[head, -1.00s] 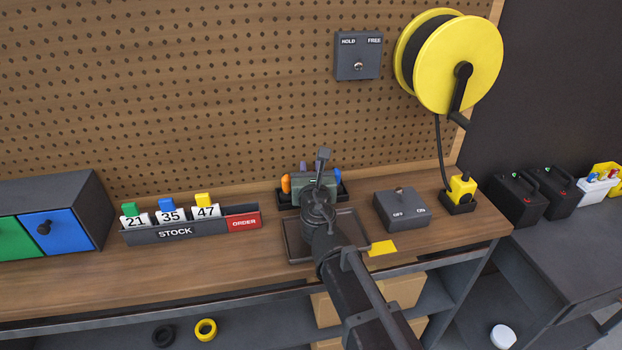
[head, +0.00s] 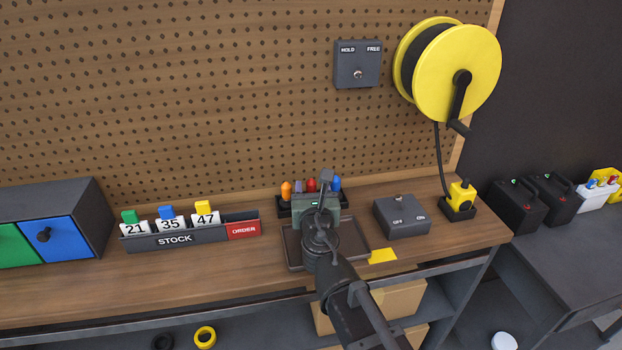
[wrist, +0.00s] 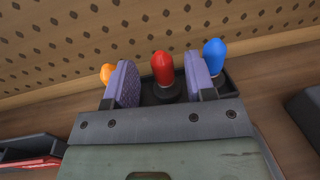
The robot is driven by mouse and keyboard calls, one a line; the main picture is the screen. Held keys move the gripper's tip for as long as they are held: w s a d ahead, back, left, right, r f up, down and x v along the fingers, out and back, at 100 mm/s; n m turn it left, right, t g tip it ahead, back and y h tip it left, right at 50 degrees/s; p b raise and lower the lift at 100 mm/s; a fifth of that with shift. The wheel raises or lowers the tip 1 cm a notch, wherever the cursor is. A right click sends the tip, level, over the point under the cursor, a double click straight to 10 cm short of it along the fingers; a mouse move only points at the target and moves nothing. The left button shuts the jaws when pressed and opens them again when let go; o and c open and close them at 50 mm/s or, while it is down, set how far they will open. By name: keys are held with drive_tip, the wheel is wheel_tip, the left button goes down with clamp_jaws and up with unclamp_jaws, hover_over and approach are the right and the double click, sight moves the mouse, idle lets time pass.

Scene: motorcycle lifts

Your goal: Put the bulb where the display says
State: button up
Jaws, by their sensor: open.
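Three bulbs stand in a black holder (head: 284,210) at the back of the bench: an orange bulb (head: 286,191), a red bulb (head: 311,185) and a blue bulb (head: 337,184). My gripper (head: 312,187) is open in front of the holder. In the wrist view the red bulb (wrist: 163,70) shows between the two purple finger pads, apart from both. The orange bulb (wrist: 107,73) is left of the left pad, and the blue bulb (wrist: 215,55) is right of the right pad. No readable display is in view.
A dark tray (head: 293,250) lies under my arm. A STOCK rack (head: 180,238) with numbered cards is to the left, beside green and blue drawers (head: 55,235). An OFF/ON switch box (head: 402,216) and a yellow plug (head: 461,194) are to the right. A yellow reel (head: 460,75) hangs above.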

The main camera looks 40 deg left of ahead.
drive_tip(key=v, duration=0.7)
drive_tip(key=shift+r, duration=0.1)
